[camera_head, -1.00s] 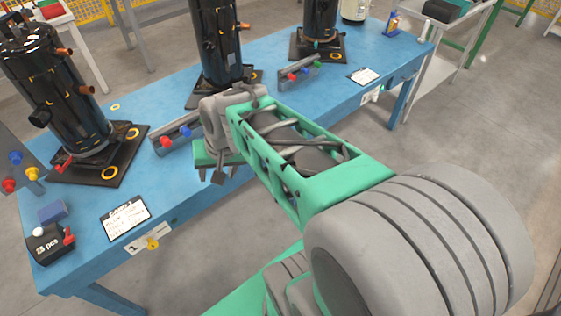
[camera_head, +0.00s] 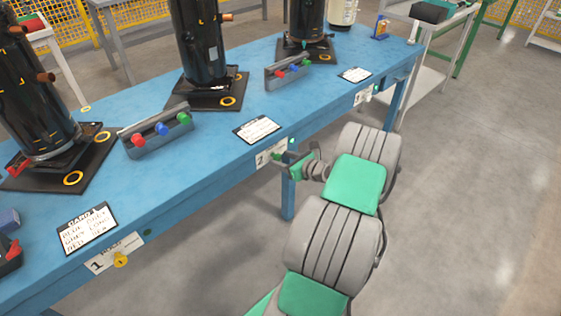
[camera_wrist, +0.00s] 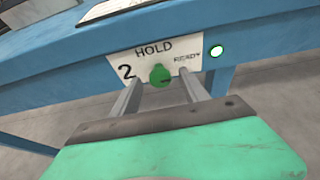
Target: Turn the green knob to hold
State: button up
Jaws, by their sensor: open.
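The green knob (camera_wrist: 159,75) sits on a white label plate (camera_wrist: 119,64) on the blue table's front edge. The plate reads "2", "HOLD" above the knob and "READY" to its right. My gripper (camera_wrist: 160,88) is open, one finger to each side of the knob, with gaps showing. I cannot tell whether the fingertips reach past the knob. A green lamp (camera_wrist: 216,51) glows right of the plate. In the head view my gripper (camera_head: 287,160) is at the table edge by the knob (camera_head: 277,156). Which way the knob points is unclear.
The blue table (camera_head: 222,150) bears black compressors (camera_head: 200,45), grey strips with coloured knobs (camera_head: 158,133) and written cards (camera_head: 256,129). Another plate, "1", with a yellow knob (camera_head: 120,259) is at the left. Floor right of my arm is clear.

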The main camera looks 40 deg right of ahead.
jog(key=shift+x, duration=0.8)
jog(key=shift+c, duration=0.3)
grip_shut()
